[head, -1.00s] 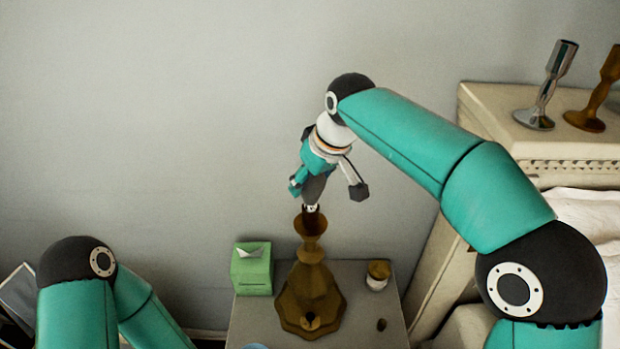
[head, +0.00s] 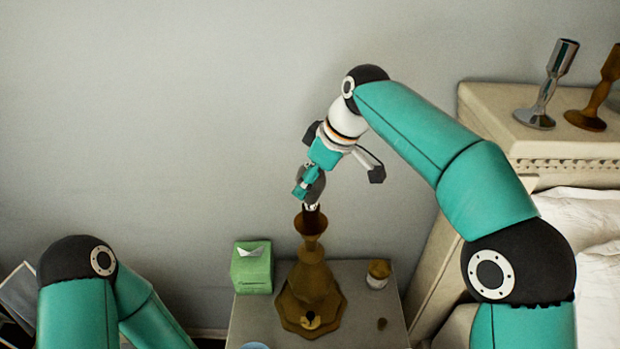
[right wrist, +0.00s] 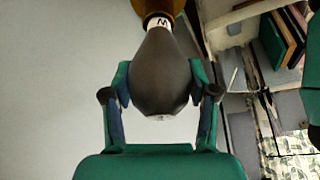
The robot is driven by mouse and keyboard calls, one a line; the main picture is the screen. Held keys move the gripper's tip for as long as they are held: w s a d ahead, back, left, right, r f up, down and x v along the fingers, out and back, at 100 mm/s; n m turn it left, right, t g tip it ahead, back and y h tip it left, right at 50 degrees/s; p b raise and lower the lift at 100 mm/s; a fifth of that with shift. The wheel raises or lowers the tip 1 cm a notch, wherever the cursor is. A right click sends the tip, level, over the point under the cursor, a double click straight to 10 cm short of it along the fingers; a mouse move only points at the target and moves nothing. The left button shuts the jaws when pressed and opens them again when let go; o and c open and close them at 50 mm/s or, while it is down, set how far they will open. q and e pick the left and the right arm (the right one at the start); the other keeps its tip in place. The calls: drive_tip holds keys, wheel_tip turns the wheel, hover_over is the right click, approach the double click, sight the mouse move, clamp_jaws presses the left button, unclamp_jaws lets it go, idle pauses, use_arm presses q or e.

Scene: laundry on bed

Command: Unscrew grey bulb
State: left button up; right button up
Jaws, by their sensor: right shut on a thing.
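The grey bulb (right wrist: 160,75) fills the middle of the right wrist view, with its white-marked neck at the mouth of the brown lamp. In the head view the bulb (head: 314,188) is partly hidden by my gripper. The brown lamp base (head: 311,285) stands upright on the nightstand. My right gripper (right wrist: 160,92) is shut on the bulb, with one finger on each side of its wide part. It is above the lamp in the head view (head: 308,190). My left arm shows at the lower left of the head view, but its gripper is out of frame.
A green tissue box (head: 252,268) stands left of the lamp. A small jar (head: 378,274) stands on its right. The nightstand (head: 385,322) is beside a bed. Two goblet-like holders (head: 547,85) stand on a cream cabinet (head: 530,140) at right.

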drive_tip(key=shift+n+g+y, duration=0.3)
drive_tip(key=shift+n+g, duration=0.4)
drive_tip(key=shift+n, duration=1)
drive_tip(key=o, duration=1)
